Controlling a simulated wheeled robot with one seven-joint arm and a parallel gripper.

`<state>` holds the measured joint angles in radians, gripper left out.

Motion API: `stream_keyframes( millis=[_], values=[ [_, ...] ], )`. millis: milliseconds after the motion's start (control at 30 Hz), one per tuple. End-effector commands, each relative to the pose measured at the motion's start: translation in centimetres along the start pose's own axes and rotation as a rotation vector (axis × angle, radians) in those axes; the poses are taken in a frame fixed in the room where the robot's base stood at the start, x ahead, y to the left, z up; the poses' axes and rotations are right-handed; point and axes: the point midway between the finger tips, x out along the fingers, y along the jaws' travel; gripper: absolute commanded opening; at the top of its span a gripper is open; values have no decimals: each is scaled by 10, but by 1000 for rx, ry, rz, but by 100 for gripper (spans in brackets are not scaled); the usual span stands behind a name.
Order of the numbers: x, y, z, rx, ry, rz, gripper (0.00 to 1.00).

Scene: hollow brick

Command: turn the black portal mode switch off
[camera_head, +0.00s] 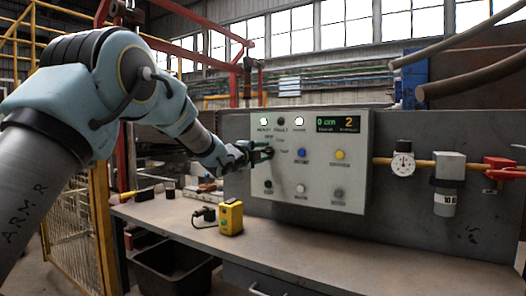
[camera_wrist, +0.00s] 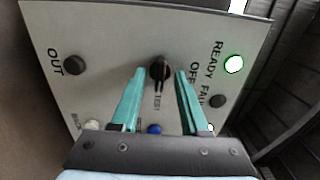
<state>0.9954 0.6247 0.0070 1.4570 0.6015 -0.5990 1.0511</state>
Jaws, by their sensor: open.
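The black portal mode switch (camera_wrist: 160,68) is a round knob with a raised grip on the grey control panel (camera_wrist: 110,30). "OFF" and "TEST" are printed near it. I cannot tell for sure which mark it points to. My gripper (camera_wrist: 160,76) is open, with its teal fingers on either side of the knob in the wrist view. A gap shows beside each finger, and whether either touches is unclear. In the head view, my gripper (camera_head: 268,152) is at the left part of the panel (camera_head: 320,190) and largely hides the switch.
A blue button (camera_head: 301,153), a yellow button (camera_head: 340,155) and a black button (camera_head: 268,185) are near the switch. Two lamps are lit above it, beside a display (camera_head: 338,124). A yellow box (camera_head: 231,217) stands on the bench (camera_head: 330,250). A gauge (camera_head: 402,164) is at right.

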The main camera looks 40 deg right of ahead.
Motion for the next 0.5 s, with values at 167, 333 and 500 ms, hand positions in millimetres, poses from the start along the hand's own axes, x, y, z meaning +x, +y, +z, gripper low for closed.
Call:
stream_keyframes(
  millis=[167, 333, 500],
  values=[
    [0, 0, 0, 0, 0, 0, 45],
    [0, 0, 0, 0, 0, 0, 33],
    [0, 0, 0, 0, 0, 0, 14]
  ],
)
